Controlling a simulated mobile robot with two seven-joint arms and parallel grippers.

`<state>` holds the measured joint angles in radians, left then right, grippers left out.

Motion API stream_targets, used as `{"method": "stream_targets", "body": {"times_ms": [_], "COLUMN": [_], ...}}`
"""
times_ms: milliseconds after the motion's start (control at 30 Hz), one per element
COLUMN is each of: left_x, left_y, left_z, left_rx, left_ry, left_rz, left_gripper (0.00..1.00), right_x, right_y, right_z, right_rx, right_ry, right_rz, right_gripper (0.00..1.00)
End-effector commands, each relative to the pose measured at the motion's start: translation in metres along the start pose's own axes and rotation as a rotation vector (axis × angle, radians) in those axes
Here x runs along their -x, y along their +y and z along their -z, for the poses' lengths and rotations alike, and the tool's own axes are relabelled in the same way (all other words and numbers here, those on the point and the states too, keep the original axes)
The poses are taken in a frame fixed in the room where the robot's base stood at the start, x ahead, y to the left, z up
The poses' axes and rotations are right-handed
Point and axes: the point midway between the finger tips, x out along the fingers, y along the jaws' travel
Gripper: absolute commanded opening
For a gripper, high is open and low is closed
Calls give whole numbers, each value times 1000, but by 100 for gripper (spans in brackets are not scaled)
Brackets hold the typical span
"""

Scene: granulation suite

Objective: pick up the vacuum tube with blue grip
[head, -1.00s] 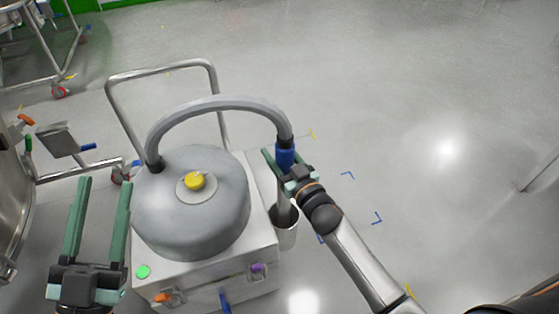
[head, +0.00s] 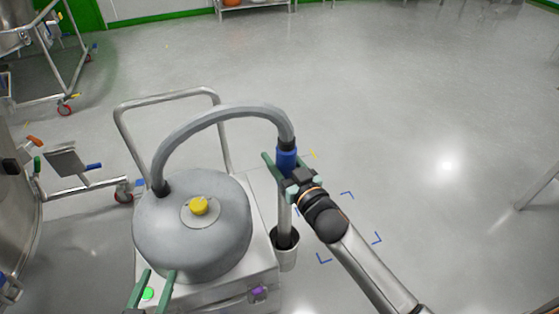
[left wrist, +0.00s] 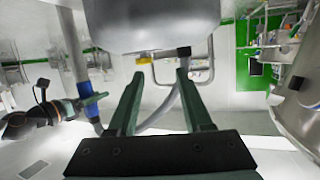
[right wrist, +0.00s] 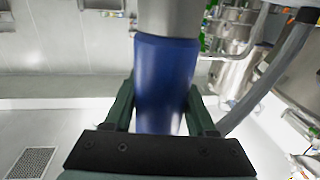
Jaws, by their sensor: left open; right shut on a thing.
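The vacuum tube (head: 285,218) stands upright, its lower end inside a grey cup-shaped holder (head: 286,255) on the side of the vacuum cart. Its blue grip (head: 287,158) is at the top, where the grey hose joins. My right gripper (head: 283,170) is shut on the blue grip; in the right wrist view the blue grip (right wrist: 163,85) fills the space between the fingers. My left gripper (head: 158,276) is open and empty in front of the vacuum's grey dome. The left wrist view also shows its two apart fingers (left wrist: 157,90).
The vacuum's grey dome (head: 192,232) has a yellow knob (head: 198,206) and sits on a white cart with a tall metal handle (head: 120,140). A steel vessel (head: 15,210) and frame stand at the left. The floor at the right is open.

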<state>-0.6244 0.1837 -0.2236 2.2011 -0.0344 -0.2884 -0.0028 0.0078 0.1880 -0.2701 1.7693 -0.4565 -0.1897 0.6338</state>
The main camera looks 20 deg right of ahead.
Motion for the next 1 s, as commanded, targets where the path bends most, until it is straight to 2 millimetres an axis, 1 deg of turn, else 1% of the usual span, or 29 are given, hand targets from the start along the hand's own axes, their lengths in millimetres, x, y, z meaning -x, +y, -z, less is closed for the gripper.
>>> {"method": "stream_targets", "body": {"times_ms": [33,200,400,433,500,567,700,833,1000], "left_x": [2,9,23,26,29,32,32,32,37], "left_y": [2,10,22,23,26,28,28,28,27], "left_z": [-10,-51,-92,-91,-96,-100,-95,-90,-76], "left_rx": [14,59,105,109,119,126,125,125,125], "left_ry": [-48,-206,-371,-383,-414,-439,-432,-431,-430], "left_rz": [-3,-17,-36,-38,-43,-47,-48,-48,-48], "left_gripper": [50,50,50,50,50,50,50,50,50], "right_x": [0,0,0,0,0,0,0,0,0], "right_y": [0,0,0,0,0,0,0,0,0], "right_z": [10,27,46,57,69,77,92,102,117], "right_rx": [1,2,1,2,2,4,1,1,1], "right_ry": [6,7,7,10,9,7,7,6,5], "right_rz": [2,1,2,2,2,2,1,1,1], "right_gripper": [1,1,1,1,1,1,1,1,1]}}
